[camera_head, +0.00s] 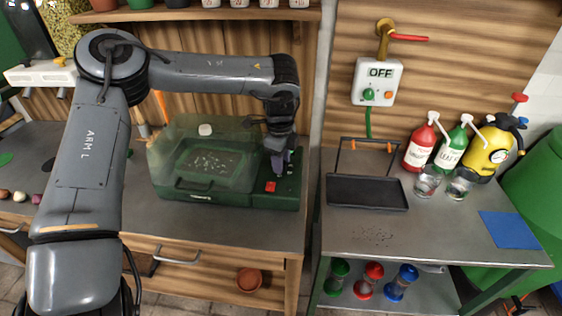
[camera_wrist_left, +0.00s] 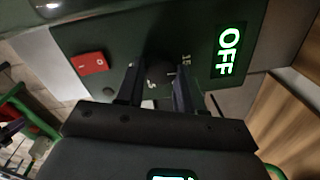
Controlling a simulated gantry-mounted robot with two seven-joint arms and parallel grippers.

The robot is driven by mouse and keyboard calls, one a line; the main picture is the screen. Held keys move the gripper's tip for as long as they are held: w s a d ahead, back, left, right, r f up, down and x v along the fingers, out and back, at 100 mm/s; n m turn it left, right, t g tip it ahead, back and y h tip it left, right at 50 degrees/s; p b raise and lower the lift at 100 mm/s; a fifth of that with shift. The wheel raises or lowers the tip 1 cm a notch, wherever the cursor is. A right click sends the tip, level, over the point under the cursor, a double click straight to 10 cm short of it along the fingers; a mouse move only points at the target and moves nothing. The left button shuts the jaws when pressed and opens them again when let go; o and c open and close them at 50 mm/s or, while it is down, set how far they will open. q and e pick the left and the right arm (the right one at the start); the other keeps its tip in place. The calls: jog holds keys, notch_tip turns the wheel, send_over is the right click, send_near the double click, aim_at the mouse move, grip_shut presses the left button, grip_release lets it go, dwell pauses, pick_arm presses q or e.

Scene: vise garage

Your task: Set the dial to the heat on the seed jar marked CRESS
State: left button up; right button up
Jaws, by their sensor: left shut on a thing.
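A green propagator (camera_head: 180,197) with a clear lid stands on the left bench, with a seed-scattered tray inside. Its control panel, at the right end, has a red switch (camera_head: 271,187), also seen in the left wrist view (camera_wrist_left: 91,62). My left gripper (camera_head: 279,162) points down at this panel. In the left wrist view, its fingers (camera_wrist_left: 153,82) are shut on the dark round dial (camera_wrist_left: 161,66). Numbers by the dial are partly hidden; "15" shows. The panel display (camera_wrist_left: 228,50) reads OFF. Small pots or jars (camera_head: 238,3) on the top shelf are cut off; no CRESS label is readable.
A wall box (camera_head: 378,82) with its own OFF display and a tap hang above the right bench. That bench holds a black tray (camera_head: 366,193), red, green and yellow bottles (camera_head: 446,152), glasses and a blue mat (camera_head: 509,229). A gap separates the benches.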

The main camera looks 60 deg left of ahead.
pick_arm(q)
jog(key=shift+n, duration=0.7)
jog(key=o, duration=1)
jog(key=shift+o, duration=0.2)
jog(key=shift+r, duration=0.25)
notch_tip(320, 180, up, 10)
jog(key=p, duration=0.1)
jog(key=shift+s+d+r, duration=0.15)
jog(key=shift+s+d, duration=0.05)
